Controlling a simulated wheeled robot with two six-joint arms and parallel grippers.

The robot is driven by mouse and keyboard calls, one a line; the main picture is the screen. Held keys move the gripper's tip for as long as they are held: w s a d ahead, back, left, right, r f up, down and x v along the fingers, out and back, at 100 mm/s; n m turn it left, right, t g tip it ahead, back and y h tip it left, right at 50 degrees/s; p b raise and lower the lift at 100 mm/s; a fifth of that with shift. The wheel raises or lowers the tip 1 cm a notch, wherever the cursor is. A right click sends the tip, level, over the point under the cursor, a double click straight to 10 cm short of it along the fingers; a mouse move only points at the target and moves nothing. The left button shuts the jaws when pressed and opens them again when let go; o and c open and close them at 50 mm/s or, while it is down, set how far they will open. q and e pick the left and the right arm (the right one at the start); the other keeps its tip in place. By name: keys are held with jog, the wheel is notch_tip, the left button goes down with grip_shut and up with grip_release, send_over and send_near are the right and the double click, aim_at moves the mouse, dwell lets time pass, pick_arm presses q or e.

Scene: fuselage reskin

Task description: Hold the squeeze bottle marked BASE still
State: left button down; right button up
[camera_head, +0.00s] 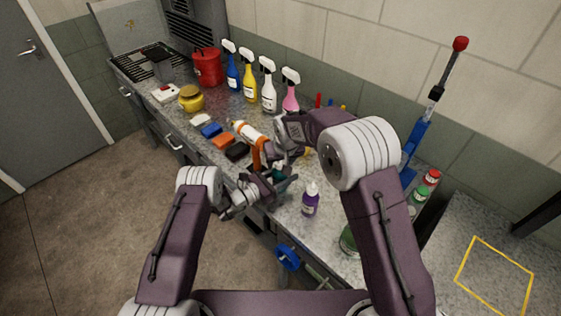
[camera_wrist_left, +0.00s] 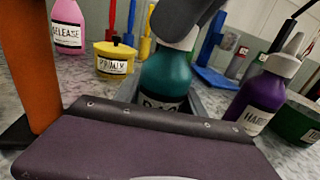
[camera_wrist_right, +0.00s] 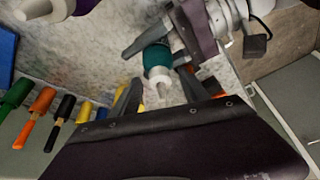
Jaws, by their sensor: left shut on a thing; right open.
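The teal squeeze bottle (camera_head: 280,175) stands between the jaws of my left gripper (camera_head: 268,187), which is shut on it. In the left wrist view the teal bottle (camera_wrist_left: 165,76) faces me, its label partly hidden by the gripper; only the first letters of BASE show. A grey part of my right gripper covers its top there. My right gripper (camera_head: 290,148) is open just above the bottle. In the right wrist view the white nozzle (camera_wrist_right: 160,86) lies between its open fingers; I cannot tell whether they touch it.
A purple bottle (camera_head: 310,201) stands close by on the right. A yellow PRIMIX pot (camera_wrist_left: 114,60) and a pink RELEASE bottle (camera_head: 290,97) are behind. An orange-and-white tool (camera_head: 249,132) stands left. Several spray bottles line the wall. A blue clamp (camera_head: 287,257) is at the front edge.

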grip_shut()
jog(key=shift+a+m+h, duration=0.15)
jog(key=shift+m+h, duration=0.55)
jog(key=shift+m, duration=0.9)
grip_release()
jog(key=v, duration=1.2)
jog(key=shift+s, duration=0.1)
pick_arm(q)
jog(key=c, duration=0.6)
grip_release()
